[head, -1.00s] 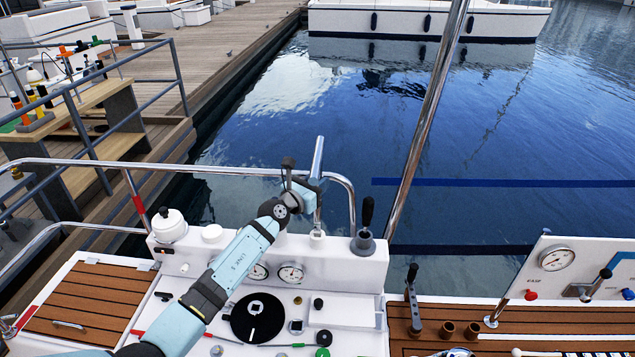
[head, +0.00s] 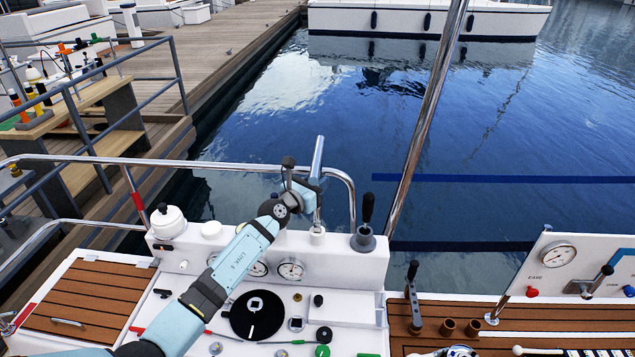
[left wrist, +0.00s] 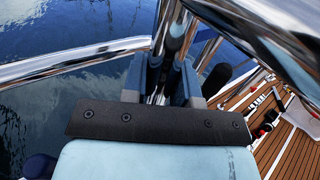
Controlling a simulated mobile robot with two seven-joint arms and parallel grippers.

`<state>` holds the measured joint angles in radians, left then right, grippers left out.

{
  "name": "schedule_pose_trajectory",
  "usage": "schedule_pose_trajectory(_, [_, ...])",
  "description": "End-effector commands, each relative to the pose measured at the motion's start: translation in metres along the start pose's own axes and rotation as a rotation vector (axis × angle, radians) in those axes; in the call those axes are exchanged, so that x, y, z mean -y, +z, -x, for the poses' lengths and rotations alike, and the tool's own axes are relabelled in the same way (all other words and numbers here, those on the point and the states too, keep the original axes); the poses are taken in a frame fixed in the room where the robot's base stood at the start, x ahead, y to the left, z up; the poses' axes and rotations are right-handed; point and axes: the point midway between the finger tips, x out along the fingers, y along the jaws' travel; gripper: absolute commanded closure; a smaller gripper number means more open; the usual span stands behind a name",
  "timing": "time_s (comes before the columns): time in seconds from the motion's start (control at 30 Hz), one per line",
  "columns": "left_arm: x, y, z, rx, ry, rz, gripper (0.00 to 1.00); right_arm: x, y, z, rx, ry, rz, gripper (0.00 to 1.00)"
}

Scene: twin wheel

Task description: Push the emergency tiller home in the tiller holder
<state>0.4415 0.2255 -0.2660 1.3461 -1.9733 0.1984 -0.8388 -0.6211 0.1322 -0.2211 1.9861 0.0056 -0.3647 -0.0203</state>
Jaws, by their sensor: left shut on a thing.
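The emergency tiller (head: 318,158) is a chrome tube standing nearly upright, leaning slightly, above the white console. My left gripper (head: 315,190) is shut on it partway up. In the left wrist view the tiller (left wrist: 172,45) runs between the two grey fingers of my gripper (left wrist: 162,80). The tiller holder (head: 317,236) is a small white socket on the console's top edge. The tiller's lower end meets the holder's mouth. How deep it sits inside is hidden. My right gripper is not in view.
A chrome rail (head: 230,169) curves close behind the tiller. A black-handled lever (head: 366,215) stands just right of the holder. A white dome (head: 168,223) and a smaller white cap (head: 211,229) are on the left of the console top. A slanted chrome pole (head: 430,115) rises further right.

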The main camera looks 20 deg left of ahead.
Motion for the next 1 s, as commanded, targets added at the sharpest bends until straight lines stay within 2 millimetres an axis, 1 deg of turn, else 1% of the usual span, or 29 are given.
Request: schedule_pose_trajectory(1.0, [-0.001,-0.021,0.0,0.004,0.001,-0.001,1.0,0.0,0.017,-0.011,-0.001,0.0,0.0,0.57])
